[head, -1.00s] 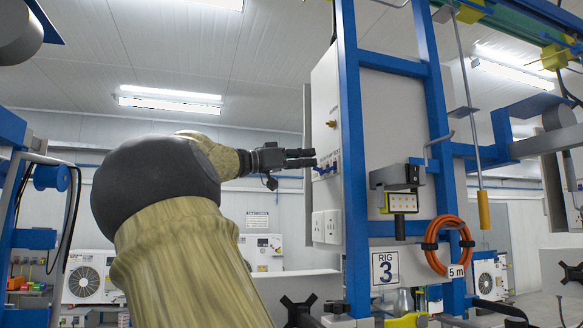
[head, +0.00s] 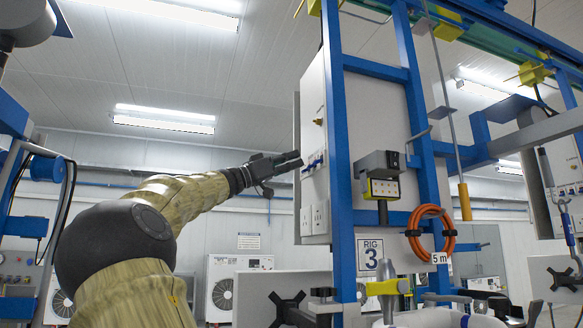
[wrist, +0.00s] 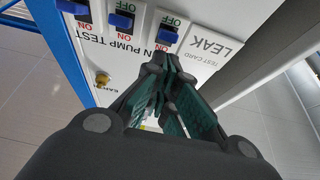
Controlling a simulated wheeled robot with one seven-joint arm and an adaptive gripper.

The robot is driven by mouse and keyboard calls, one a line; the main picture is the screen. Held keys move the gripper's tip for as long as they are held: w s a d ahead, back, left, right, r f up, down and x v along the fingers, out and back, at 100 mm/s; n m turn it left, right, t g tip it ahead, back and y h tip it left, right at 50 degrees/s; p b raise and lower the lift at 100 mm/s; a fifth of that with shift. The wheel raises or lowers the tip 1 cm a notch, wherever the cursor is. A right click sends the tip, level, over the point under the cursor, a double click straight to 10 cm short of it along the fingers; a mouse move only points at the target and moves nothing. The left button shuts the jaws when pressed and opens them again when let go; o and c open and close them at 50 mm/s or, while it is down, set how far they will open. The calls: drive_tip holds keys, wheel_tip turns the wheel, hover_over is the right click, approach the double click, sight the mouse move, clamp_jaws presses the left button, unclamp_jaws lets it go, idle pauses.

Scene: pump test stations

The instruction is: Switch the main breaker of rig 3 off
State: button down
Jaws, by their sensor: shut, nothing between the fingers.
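Rig 3 carries a white panel (head: 312,110) on its left side, with a row of blue-levered breakers (head: 315,161). In the wrist view the panel appears upside down. The main breaker (wrist: 167,37) is the rightmost lever, above a partly hidden label ending in N. Its blue lever seems to lie toward the ON mark. The pump breaker (wrist: 121,20) and the test breaker (wrist: 72,7) are to its left. My gripper (head: 300,160) is shut and empty, its tips close to the row in the head view. I cannot tell whether they touch a lever.
A yellow-brown knob (wrist: 102,78) sits on the panel beside the breakers. Sockets (head: 314,218) are lower on the panel. The blue frame post (head: 337,160) stands just right of it.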

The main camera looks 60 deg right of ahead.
drive_tip(key=w+a+f+b, duration=0.4)
drive_tip(key=a+f+b, duration=0.1)
drive_tip(key=f+b, duration=0.2)
drive_tip(key=shift+a+f, duration=0.2)
drive_tip(key=shift+f, duration=0.05)
idle(0.3)
drive_tip(key=shift+w, duration=0.15)
idle(0.4)
